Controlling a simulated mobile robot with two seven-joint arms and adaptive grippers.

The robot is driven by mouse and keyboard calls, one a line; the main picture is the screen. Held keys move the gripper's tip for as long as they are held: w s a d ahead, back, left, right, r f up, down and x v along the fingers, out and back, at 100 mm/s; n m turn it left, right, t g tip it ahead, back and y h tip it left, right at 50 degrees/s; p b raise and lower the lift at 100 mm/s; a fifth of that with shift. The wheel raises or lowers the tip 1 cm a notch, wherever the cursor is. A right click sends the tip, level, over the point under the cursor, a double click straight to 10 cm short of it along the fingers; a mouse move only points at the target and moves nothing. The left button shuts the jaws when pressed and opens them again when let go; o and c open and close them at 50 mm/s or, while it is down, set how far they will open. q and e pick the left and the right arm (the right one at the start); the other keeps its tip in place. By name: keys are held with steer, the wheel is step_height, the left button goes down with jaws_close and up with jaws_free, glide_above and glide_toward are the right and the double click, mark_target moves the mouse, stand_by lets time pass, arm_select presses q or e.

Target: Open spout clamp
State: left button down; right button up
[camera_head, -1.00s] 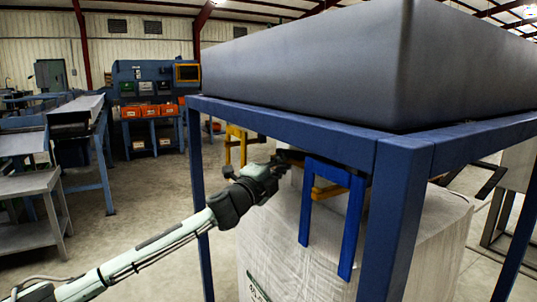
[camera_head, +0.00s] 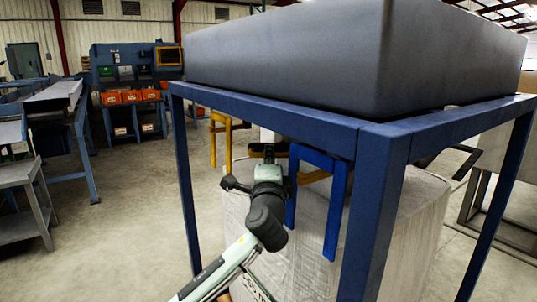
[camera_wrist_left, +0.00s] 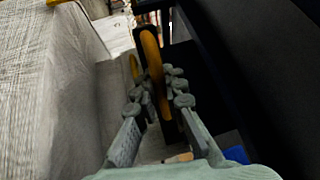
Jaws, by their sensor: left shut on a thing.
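My left gripper (camera_head: 268,160) is under the front edge of the blue hopper frame, beside the blue bracket. In the left wrist view its two fingers (camera_wrist_left: 158,87) are closed on either side of a yellow-and-black handle (camera_wrist_left: 151,55), which I take to be the spout clamp's. A dark piece with a yellowish edge (camera_head: 268,149) shows just above the gripper in the head view. The wrist hides much of the clamp, and I cannot tell how far it is open. My right gripper is not in view.
A large grey hopper (camera_head: 290,60) sits on the blue frame (camera_head: 375,200). A white woven bag (camera_head: 390,230) stands beneath it. A blue bracket (camera_head: 335,210) hangs close right of my gripper, and a yellow bracket (camera_head: 214,140) stands behind. The floor to the left is open.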

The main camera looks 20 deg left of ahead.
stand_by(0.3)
arm_select(q)
steer(key=c, duration=1.9)
jaws_free()
steer(key=shift+o, duration=0.2)
steer(key=v, duration=1.2)
